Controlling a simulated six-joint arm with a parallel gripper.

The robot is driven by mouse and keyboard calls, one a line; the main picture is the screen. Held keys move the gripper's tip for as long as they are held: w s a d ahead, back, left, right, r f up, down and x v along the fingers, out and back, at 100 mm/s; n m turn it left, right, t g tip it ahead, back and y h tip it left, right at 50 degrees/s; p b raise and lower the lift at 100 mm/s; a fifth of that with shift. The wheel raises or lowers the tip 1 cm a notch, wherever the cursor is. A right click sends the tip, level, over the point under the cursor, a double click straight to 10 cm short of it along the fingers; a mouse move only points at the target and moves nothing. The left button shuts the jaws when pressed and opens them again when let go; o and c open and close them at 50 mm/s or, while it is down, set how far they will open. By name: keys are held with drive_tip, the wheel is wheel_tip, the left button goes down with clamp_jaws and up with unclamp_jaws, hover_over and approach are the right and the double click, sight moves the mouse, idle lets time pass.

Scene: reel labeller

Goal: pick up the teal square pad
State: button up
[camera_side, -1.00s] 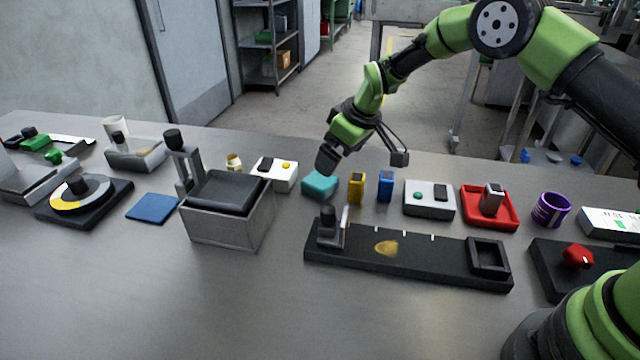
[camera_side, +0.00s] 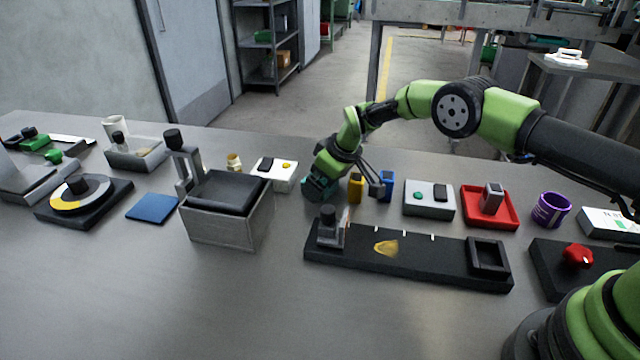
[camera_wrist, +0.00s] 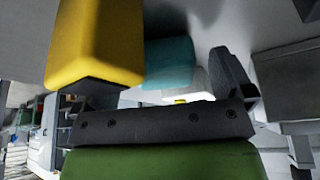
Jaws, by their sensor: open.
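The teal square pad (camera_side: 307,195) stands on the table left of the yellow block, mostly covered by my gripper in the side view. In the wrist view the teal pad (camera_wrist: 170,62) shows partly behind the yellow block. My gripper (camera_side: 319,187) is open and lowered at the pad, its dark jaws close around it. In the wrist view one dark finger is to the right of the pad with a gap between; the other finger is hidden behind the yellow block. I cannot tell if the jaws touch the pad.
A yellow block (camera_side: 356,187) stands just right of my gripper and looms close in the wrist view (camera_wrist: 95,45). A blue block (camera_side: 386,185) is beyond it. A white box (camera_side: 274,174) is to the left. A black fixture (camera_side: 410,260) lies in front.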

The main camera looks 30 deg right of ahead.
drive_tip(key=c, duration=1.1)
wheel_tip(320, 180, up, 10)
drive_tip(key=shift+r, duration=0.1)
